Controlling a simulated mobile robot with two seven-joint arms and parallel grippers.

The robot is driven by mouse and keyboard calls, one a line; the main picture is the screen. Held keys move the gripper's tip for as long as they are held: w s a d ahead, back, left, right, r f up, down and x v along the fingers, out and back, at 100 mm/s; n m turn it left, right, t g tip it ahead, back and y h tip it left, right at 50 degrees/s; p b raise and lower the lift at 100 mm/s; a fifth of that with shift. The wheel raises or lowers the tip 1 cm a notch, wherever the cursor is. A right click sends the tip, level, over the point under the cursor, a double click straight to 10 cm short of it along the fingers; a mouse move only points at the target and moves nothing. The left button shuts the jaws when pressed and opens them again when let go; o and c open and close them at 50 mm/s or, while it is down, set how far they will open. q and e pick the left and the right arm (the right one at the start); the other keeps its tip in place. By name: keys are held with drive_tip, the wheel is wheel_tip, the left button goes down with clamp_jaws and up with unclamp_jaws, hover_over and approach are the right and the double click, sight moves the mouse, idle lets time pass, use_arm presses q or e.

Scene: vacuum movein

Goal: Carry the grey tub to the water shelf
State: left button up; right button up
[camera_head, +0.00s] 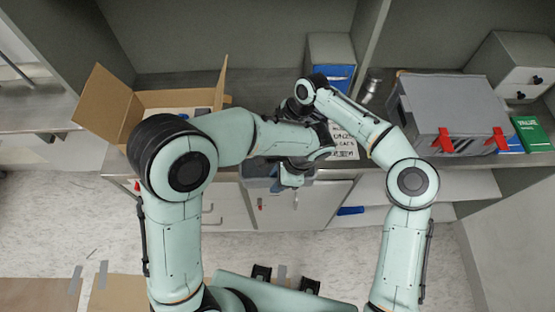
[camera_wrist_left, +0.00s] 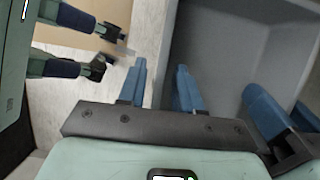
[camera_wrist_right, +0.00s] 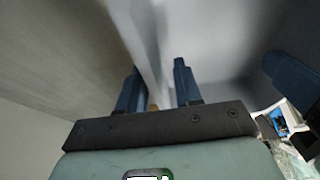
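The grey tub (camera_wrist_left: 220,65) fills much of the left wrist view, with its inside showing. In the head view only a grey part of it (camera_head: 262,184) shows below my left forearm, in front of the cabinets. My left gripper (camera_wrist_left: 162,75) has its two blue fingers on either side of the tub's wall. My right gripper (camera_wrist_right: 160,80) likewise has a pale wall between its fingers, which stand apart. I cannot tell whether either pair presses on the wall. In the head view my left arm hides most of the tub and my right gripper.
An open cardboard box (camera_head: 107,105) stands on the counter at left. A grey case with red latches (camera_head: 455,110) and a green book (camera_head: 532,134) are at right. A white and blue box (camera_head: 331,62) stands at the back. Cabinets (camera_head: 310,205) line the front; the floor before them is open.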

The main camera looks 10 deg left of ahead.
use_arm(q)
drive_tip(key=shift+s+a+f, duration=0.1)
drive_tip(key=shift+a+f, duration=0.1)
drive_tip(key=shift+f, duration=0.3)
use_arm(e)
drive_tip(key=shift+a+f, duration=0.2)
drive_tip(key=shift+f, duration=0.3)
drive_tip(key=shift+s, duration=0.1)
use_arm(q)
clamp_jaws()
use_arm(e)
clamp_jaws()
